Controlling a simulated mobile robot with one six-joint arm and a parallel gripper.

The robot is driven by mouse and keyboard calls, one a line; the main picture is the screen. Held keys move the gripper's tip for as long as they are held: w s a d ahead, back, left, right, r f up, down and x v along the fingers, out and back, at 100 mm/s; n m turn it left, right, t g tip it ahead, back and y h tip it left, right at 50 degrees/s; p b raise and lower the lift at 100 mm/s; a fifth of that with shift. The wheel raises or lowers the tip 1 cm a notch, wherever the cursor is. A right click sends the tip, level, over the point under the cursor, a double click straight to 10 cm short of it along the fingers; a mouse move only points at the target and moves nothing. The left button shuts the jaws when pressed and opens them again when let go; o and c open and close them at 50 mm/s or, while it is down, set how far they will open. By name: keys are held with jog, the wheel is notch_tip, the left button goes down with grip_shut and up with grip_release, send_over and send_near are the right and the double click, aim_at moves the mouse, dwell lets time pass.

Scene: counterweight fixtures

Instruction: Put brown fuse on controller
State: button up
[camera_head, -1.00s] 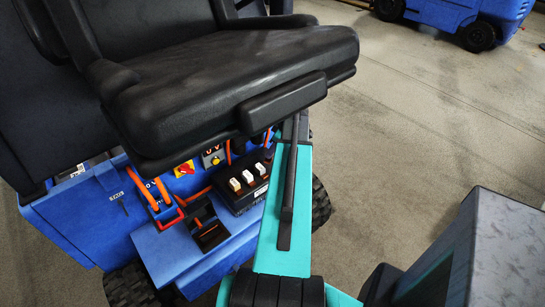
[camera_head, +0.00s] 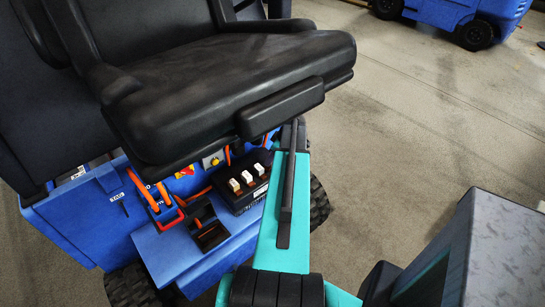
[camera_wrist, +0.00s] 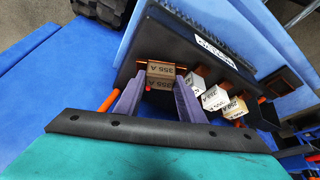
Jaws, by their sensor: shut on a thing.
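In the wrist view my gripper (camera_wrist: 157,92) has purple fingers shut on the brown fuse (camera_wrist: 160,76), a small block marked 355 A. The fuse is at the face of the black controller (camera_wrist: 200,47), in line with a row of pale fuses. Orange pieces show on both sides of it. I cannot tell whether it is fully seated.
The black seat (camera_head: 225,85) overhangs the controller closely. Orange cables (camera_head: 166,195) and a black bracket (camera_head: 208,228) lie to its left. A grey-topped block (camera_head: 510,240) stands at the lower right. The floor (camera_head: 430,130) to the right is open.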

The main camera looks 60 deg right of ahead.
jog(key=shift+f, duration=0.3)
jog(key=shift+f, duration=0.1)
jog(key=o, duration=0.9)
jog(key=shift+c, duration=0.2)
jog(key=shift+r, duration=0.2)
jog(key=b+v, duration=0.3)
jog(key=v, duration=0.9)
jog(key=shift+b, duration=0.4)
